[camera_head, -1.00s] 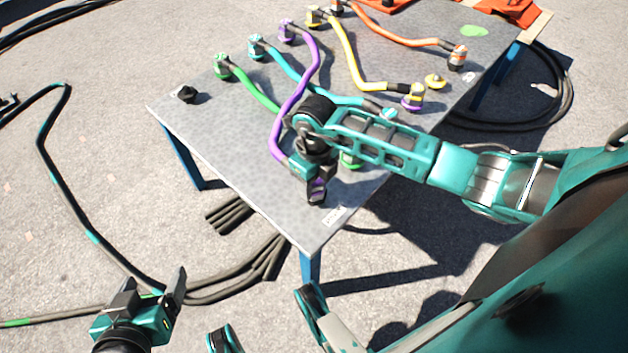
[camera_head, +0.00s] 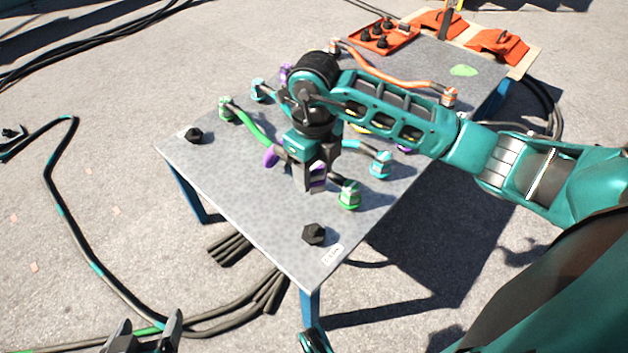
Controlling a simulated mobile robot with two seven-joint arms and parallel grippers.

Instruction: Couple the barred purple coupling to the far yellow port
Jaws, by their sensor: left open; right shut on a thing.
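My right gripper (camera_head: 312,183) is shut on the barred purple coupling (camera_head: 318,177), which hangs over the near part of the grey table (camera_head: 235,190). Part of the purple hose (camera_head: 270,157) shows left of the gripper; my arm hides most of the rest. A purple fitting (camera_head: 286,72) shows at the far left of my arm. The far yellow port is hidden behind my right arm; only a bit of yellow hose (camera_head: 360,128) shows below the arm. My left gripper (camera_head: 145,332) is open and empty at the bottom edge, off the table.
Green (camera_head: 349,196) and cyan (camera_head: 380,165) couplings stand close right of the held coupling. Black knobs (camera_head: 314,234) and (camera_head: 194,135) sit near the table edges. An orange hose (camera_head: 385,70) and orange tray (camera_head: 385,38) lie at the back. Black cables cross the ground.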

